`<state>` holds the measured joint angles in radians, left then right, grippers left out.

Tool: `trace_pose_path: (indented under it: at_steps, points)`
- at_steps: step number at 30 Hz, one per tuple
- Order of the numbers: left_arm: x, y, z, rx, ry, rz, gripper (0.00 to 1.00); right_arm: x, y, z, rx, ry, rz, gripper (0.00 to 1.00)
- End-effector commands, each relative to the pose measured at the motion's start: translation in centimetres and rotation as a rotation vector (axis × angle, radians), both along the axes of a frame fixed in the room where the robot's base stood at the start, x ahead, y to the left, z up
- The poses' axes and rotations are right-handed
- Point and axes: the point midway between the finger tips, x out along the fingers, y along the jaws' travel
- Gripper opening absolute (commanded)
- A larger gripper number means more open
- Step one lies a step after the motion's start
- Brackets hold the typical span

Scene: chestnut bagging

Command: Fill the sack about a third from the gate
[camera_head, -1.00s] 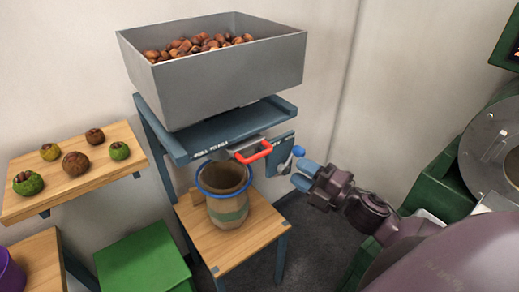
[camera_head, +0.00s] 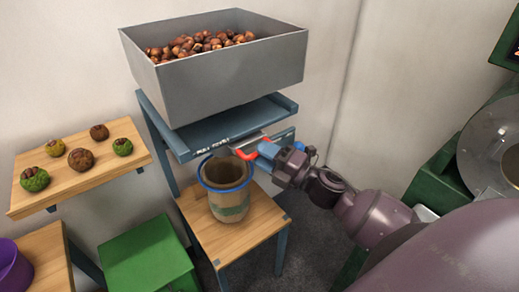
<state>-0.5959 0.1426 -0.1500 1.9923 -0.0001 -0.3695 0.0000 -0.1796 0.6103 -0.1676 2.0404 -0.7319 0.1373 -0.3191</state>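The sack (camera_head: 229,200) is brown with a blue rim and a green band. It stands upright and open on a wooden stand below the gate; I see no chestnuts in its mouth. The grey hopper (camera_head: 220,85) above holds a heap of brown chestnuts (camera_head: 195,44). The gate's red handle (camera_head: 244,155) sticks out at the front under the hopper's blue frame. My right gripper (camera_head: 268,150) is at the handle, its blue fingertips overlapping the handle's right part. Whether it is closed on the handle is unclear. My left gripper is not in view.
A wooden shelf (camera_head: 100,178) at left carries several green, yellow and brown burrs. A green box (camera_head: 150,258) and a purple container (camera_head: 12,268) are lower left. A green machine (camera_head: 437,180) with a round metal drum stands at right.

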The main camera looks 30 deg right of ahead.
Motion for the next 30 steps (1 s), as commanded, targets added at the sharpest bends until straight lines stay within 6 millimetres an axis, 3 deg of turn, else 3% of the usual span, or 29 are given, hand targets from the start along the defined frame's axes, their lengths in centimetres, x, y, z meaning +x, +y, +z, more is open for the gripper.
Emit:
trace_pose_path:
  at_steps: [6, 15, 16, 23, 30]
  points:
    - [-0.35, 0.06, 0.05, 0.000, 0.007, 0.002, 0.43, 1.26, 0.65, 0.26, 0.001, 0.000, -0.001, 0.39]
    - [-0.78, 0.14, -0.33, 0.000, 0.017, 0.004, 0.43, 1.40, 0.74, 0.23, 0.001, 0.001, -0.001, 0.39]
    - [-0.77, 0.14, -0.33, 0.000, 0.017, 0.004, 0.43, 1.40, 0.74, 0.23, 0.001, 0.001, -0.001, 0.38]
    - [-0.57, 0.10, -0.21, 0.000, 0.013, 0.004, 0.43, 1.38, 0.75, 0.24, 0.001, 0.000, 0.000, 0.02]
    - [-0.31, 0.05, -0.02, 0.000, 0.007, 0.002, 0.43, 1.36, 0.75, 0.24, 0.000, 0.001, 0.000, 0.00]
